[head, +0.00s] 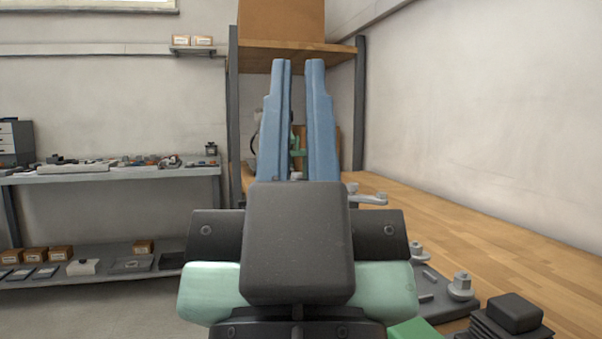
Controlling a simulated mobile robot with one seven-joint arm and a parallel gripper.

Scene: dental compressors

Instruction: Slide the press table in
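My gripper (298,68) fills the middle of the head view, with its dark body low and its two blue fingers pointing up and away. The fingers are apart, and no held object shows between them. A small green device (297,142) shows partly through the gap, in front of the wooden shelving; most of it is hidden by the fingers. I cannot tell which thing is the press table. A black block-topped part (514,312) and a green surface (416,330) show at the lower right, cut by the frame's bottom edge.
A wooden worktop (490,235) runs along the right wall. A dark plate (445,295) with metal fittings (461,287) lies on it. A tall shelf unit (360,105) stands behind my gripper. Grey shelving (110,175) with parts and boxes is at the left. The worktop's far right is clear.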

